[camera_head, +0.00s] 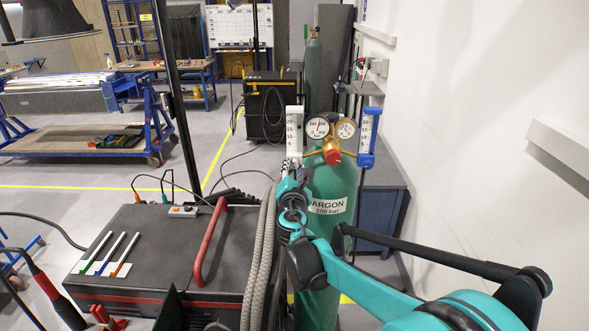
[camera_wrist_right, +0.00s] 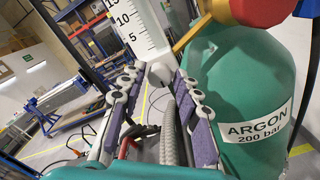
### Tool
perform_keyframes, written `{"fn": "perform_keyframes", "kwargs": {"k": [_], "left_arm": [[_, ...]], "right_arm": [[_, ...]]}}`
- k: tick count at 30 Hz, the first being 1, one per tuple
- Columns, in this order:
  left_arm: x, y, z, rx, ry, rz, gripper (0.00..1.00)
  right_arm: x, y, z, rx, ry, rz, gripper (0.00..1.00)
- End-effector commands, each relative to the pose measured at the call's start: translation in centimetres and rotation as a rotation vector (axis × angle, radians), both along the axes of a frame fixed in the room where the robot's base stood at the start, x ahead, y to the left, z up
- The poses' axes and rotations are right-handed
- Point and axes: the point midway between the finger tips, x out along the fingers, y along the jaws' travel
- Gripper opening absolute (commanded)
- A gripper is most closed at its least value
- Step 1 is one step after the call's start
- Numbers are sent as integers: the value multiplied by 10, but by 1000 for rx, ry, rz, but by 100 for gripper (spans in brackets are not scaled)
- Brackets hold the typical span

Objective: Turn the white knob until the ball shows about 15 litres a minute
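The white flowmeter (camera_head: 294,128) stands upright on the left of the brass regulator; its scale (camera_wrist_right: 135,28) shows 15, 10 and 5 in the right wrist view. The white knob (camera_wrist_right: 160,72) is at its lower end, partly hidden by my gripper. I cannot make out the ball. My right gripper (camera_wrist_right: 159,77) is just below the flowmeter, its fingers apart on either side of the knob; I cannot tell whether they touch it. It also shows in the head view (camera_head: 293,180). My left gripper is not in view.
The green argon cylinder (camera_head: 335,185) stands right beside the gripper. A second, blue flowmeter (camera_head: 368,132) and two gauges (camera_head: 318,127) sit on the regulator with a red cap. A dark welding machine (camera_head: 150,250) with a red handle and hoses is at left; a white wall is at right.

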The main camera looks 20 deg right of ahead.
Motion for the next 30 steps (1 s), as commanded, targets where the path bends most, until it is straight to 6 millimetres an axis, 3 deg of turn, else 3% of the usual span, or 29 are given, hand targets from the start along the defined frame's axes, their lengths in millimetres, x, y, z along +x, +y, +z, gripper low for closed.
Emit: {"fn": "perform_keyframes", "kwargs": {"k": [1, 3, 10, 21, 30], "left_arm": [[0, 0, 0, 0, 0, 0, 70], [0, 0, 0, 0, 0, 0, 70], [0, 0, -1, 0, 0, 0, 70], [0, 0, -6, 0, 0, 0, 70], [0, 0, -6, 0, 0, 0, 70]], "right_arm": [[0, 0, 0, 0, 0, 0, 12], [0, 0, 0, 0, 0, 0, 0], [0, 0, 0, 41, -12, 0, 0], [0, 0, 0, 382, -110, -2, 0], [-1, 0, 0, 405, -116, -2, 0]]}}
